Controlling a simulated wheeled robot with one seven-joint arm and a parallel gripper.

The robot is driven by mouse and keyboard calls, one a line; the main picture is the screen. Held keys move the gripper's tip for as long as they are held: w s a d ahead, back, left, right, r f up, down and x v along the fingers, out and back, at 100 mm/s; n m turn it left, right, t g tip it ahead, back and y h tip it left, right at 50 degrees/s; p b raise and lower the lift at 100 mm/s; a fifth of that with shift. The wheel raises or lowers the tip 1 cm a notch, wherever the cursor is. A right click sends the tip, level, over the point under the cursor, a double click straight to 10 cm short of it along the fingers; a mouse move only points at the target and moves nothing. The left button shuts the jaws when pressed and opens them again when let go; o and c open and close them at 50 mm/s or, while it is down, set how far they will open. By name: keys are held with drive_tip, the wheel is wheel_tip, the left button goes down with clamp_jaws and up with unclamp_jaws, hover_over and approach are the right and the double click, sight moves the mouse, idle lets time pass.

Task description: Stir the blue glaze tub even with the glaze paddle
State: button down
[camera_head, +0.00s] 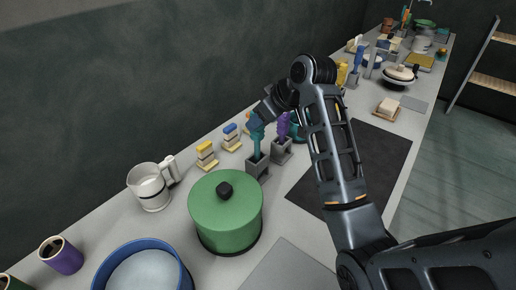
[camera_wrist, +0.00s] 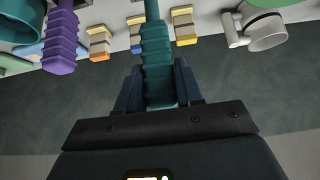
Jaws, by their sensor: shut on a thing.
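The blue glaze tub (camera_head: 140,243) stands at the bottom left of the head view, open, with pale, whitish contents; its lower edge is cut off. My gripper (camera_head: 261,117) is shut on the ribbed teal handle (camera_wrist: 158,62) of an upright tool, with one finger on each side of it. I take this tool for the glaze paddle. In the head view the teal handle (camera_head: 257,141) stands over a grey holder (camera_head: 258,167). The tool's lower end is hidden in or behind that holder. The tub is well apart from my gripper, nearer the camera.
A purple-handled tool (camera_head: 283,127) stands in a second grey holder (camera_head: 282,151) close beside. Small blocks (camera_head: 206,152) sit near the wall. A dark mat (camera_head: 375,160) lies clear at right.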

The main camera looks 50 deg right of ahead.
drive_tip(key=shift+r, duration=1.05)
drive_tip(key=shift+r, duration=1)
idle(0.4)
drive_tip(key=shift+r, duration=1.05)
drive_tip(key=shift+r, duration=1.8)
